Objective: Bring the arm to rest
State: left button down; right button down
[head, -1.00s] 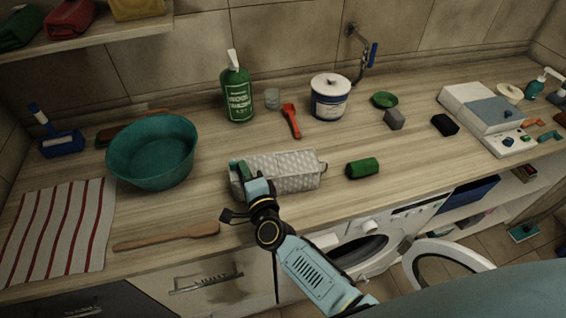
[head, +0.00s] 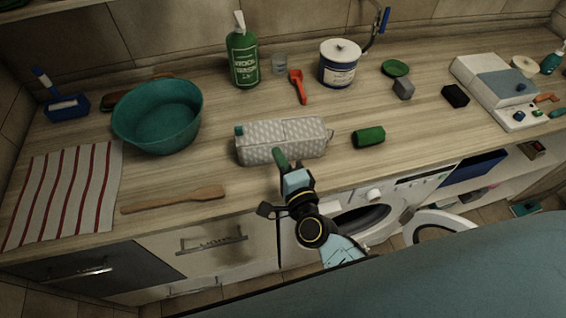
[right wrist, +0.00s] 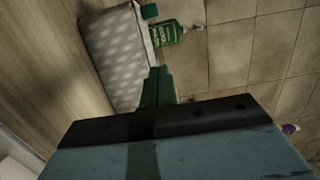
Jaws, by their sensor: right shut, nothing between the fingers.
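My right gripper (head: 281,160) is shut and empty. In the head view its green fingertips overlap the lower front edge of a grey patterned pouch (head: 300,136) lying on the counter; I cannot tell whether they touch it. In the right wrist view the shut fingers (right wrist: 157,86) point towards the pouch (right wrist: 117,58). My right arm comes in from the lower right, over the counter's front edge. My left gripper is not in view.
Below the front edge, the washing machine door (head: 441,225) hangs open.

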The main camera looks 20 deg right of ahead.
jog(key=shift+s+d, duration=0.1)
jog(key=shift+s, duration=0.8)
